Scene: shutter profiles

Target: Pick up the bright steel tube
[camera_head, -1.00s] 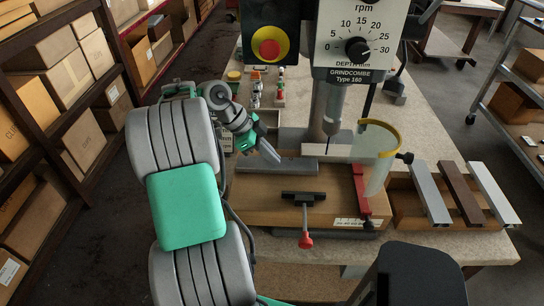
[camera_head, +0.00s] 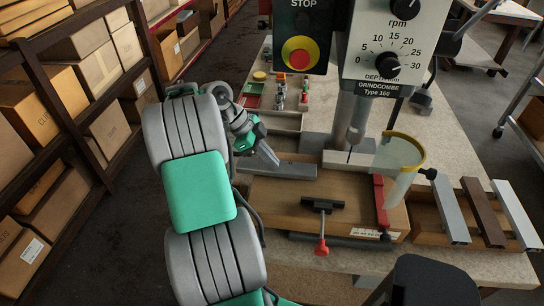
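My gripper (camera_head: 270,157) points down and right, right at the bar's upper side. The fingertips are small here and overlap the bar in the picture. I cannot tell whether they are open or shut, or touching it.
The drill press column (camera_head: 352,120) and a yellow-rimmed clear guard (camera_head: 402,158) stand right of the bar. A black clamp with a red knob (camera_head: 321,247) is in front. Grey (camera_head: 451,212), brown (camera_head: 478,212) and white (camera_head: 515,213) profiles lie at right.

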